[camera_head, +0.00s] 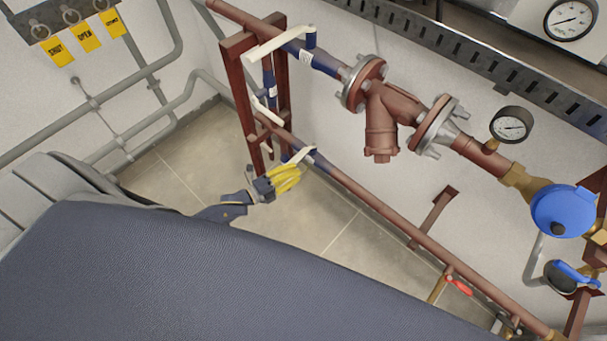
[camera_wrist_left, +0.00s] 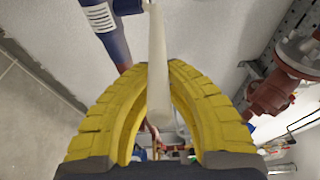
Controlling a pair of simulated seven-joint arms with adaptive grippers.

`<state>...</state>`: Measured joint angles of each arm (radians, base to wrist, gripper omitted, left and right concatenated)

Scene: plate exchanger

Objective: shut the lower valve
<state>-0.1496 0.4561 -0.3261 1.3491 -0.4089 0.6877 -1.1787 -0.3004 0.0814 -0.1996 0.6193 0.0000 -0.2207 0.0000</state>
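The lower valve has a blue body (camera_head: 318,159) on the lower pipe and a white lever handle (camera_head: 297,155). My left gripper (camera_head: 297,171), with yellow fingers, is at this handle, just below it in the head view. In the left wrist view a white handle (camera_wrist_left: 157,62) runs between the yellow fingertips (camera_wrist_left: 159,72), with little room on either side. I cannot tell whether the fingers touch or clamp it. A blue valve body with a white label (camera_wrist_left: 104,22) shows at the upper left there. My right gripper is not in view.
An upper valve with a white handle (camera_head: 262,50) sits on the upper pipe. Red uprights (camera_head: 243,95) stand behind the handles. A brown strainer (camera_head: 383,125), a gauge (camera_head: 511,125) and a blue round part (camera_head: 563,211) lie to the right. Tiled floor (camera_head: 215,150) is below.

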